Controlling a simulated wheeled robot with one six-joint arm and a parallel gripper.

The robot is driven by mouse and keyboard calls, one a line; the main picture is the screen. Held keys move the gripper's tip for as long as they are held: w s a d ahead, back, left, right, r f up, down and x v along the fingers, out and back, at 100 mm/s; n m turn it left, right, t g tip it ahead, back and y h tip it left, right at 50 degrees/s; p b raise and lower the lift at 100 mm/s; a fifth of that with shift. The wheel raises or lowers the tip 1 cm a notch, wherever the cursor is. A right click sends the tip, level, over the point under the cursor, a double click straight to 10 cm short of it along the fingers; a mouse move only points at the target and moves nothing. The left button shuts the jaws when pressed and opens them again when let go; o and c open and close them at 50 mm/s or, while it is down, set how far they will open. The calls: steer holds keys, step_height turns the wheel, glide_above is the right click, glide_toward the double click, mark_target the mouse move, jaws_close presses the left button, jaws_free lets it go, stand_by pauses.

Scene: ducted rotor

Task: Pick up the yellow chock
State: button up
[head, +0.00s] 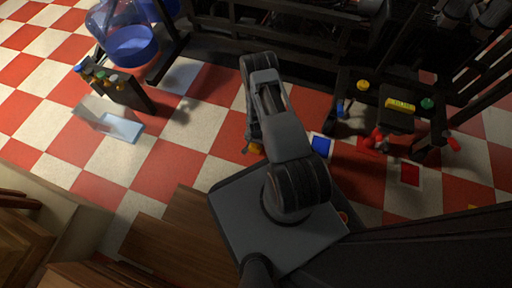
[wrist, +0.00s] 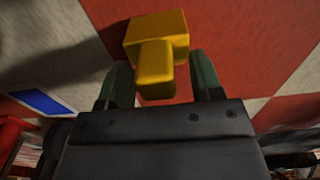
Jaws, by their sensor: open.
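The yellow chock (wrist: 156,32) is a block with a narrower part sticking out toward my gripper. It is on the red-and-white checkered floor. In the head view only a small yellow piece of it (head: 257,148) shows beside my arm. My gripper (wrist: 161,68) is open in the wrist view, with one dark green finger on each side of the chock's narrower part. Gaps show between the fingers and the chock. In the head view my arm hides most of my gripper (head: 251,146).
A blue square with a white border (head: 320,145) lies right of the chock. A dark bench (head: 345,117) with coloured knobs stands at the right. A dark rack (head: 130,95) and a clear tray (head: 122,127) are at the left. Checkered floor between is open.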

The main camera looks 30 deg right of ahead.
steer(key=shift+r, duration=0.1)
jaws_close()
stand_by(0.4)
